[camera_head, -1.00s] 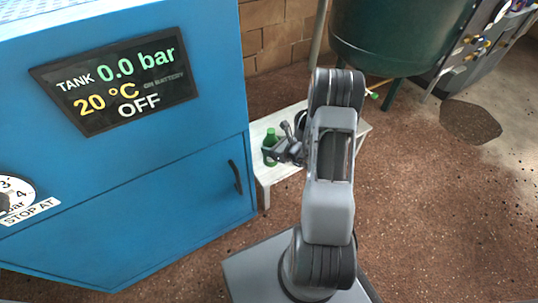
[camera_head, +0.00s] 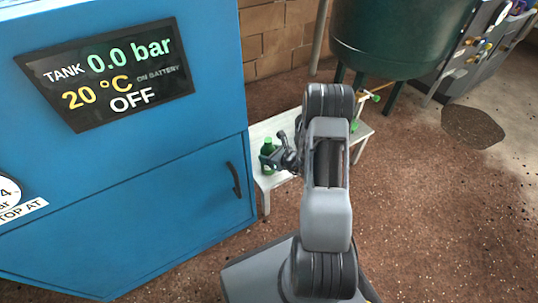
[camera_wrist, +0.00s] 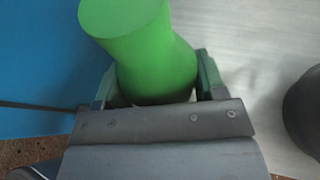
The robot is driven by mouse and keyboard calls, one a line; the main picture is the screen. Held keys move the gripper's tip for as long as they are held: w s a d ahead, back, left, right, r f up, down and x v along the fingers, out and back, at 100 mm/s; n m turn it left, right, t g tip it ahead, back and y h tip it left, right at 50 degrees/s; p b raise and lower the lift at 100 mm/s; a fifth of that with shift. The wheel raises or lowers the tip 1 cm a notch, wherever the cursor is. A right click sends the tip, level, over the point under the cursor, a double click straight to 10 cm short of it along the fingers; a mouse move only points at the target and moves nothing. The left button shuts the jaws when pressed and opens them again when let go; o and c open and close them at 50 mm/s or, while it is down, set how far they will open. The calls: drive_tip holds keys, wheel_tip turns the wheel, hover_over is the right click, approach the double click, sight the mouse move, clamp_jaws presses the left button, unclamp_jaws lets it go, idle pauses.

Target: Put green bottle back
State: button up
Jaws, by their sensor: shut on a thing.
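The green bottle (camera_head: 267,149) is at the left end of a low white bench (camera_head: 262,130), close to the blue cabinet. My gripper (camera_head: 276,158) is shut on it from the right side. In the wrist view the bottle (camera_wrist: 150,60) stands between the two fingers of my gripper (camera_wrist: 155,85), its round top toward the camera. The bottle looks upright. Whether its base touches the bench is hidden.
A blue cabinet (camera_head: 130,200) with a display and a black handle stands at the left, close to the bench. A dark green tank (camera_head: 395,35) on legs stands behind. A dark rounded thing (camera_wrist: 303,110) is at the right of the wrist view. Brown floor lies open at the right.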

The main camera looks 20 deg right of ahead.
drive_tip(key=o, duration=0.8)
drive_tip(key=shift+f, duration=0.15)
drive_tip(key=shift+o, duration=0.2)
drive_tip(key=shift+r, duration=0.3)
drive_tip(key=p+v, duration=0.4)
drive_tip(key=v, duration=0.8)
drive_tip(key=shift+f, duration=0.2)
